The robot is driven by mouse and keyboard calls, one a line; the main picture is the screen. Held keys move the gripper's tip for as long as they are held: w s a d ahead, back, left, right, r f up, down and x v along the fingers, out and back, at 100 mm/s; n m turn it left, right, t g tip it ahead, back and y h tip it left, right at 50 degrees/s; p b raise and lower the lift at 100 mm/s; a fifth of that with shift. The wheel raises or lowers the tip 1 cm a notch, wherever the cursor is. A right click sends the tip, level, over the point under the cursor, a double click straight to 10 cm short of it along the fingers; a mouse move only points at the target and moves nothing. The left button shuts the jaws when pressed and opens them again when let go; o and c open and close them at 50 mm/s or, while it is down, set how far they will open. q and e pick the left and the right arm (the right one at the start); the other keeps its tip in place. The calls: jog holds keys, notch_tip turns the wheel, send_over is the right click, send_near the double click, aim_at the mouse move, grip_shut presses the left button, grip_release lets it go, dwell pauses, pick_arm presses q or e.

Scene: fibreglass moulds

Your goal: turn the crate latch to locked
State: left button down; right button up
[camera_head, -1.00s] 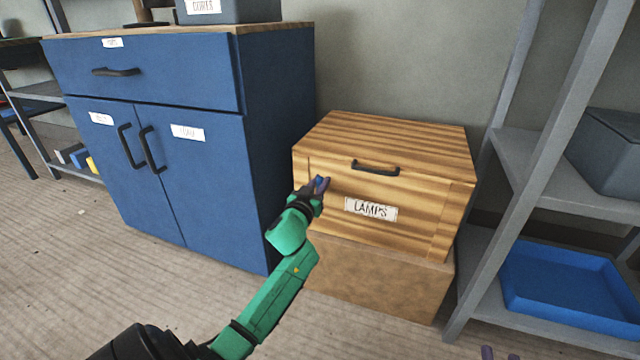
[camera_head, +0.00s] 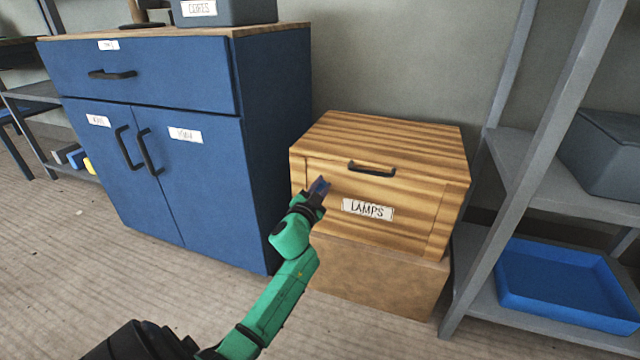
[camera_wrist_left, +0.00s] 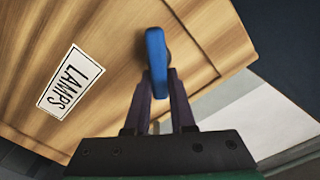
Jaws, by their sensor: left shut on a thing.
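The crate (camera_head: 400,211) is a striped wooden box with a "LAMPS" label and a black handle on its front. It also shows in the left wrist view (camera_wrist_left: 95,40). The crate latch is a blue lever (camera_wrist_left: 157,58) on the left part of the crate's front; in the head view it is small and partly hidden by my gripper. My left gripper (camera_head: 318,189) is at the latch, and in the left wrist view its dark fingers (camera_wrist_left: 160,88) are shut on the lever's near end. My right gripper is not in view now.
The crate stands on a brown block (camera_head: 380,275). A blue cabinet (camera_head: 150,150) stands close on the left. A grey shelf rack (camera_head: 560,180) with a blue tray (camera_head: 570,318) stands on the right. The floor in front is clear.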

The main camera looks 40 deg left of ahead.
pick_arm(q)
jog(key=shift+f+m, duration=0.5)
jog(key=shift+m, duration=0.4)
jog(key=m, duration=0.2)
jog(key=shift+d+f+m, duration=0.15)
jog(key=shift+f+m, duration=0.05)
jog(key=shift+m, duration=0.2)
jog(key=m, duration=0.4)
jog(key=m+b, duration=0.1)
jog(key=m, duration=0.1)
jog(key=shift+f, duration=0.35)
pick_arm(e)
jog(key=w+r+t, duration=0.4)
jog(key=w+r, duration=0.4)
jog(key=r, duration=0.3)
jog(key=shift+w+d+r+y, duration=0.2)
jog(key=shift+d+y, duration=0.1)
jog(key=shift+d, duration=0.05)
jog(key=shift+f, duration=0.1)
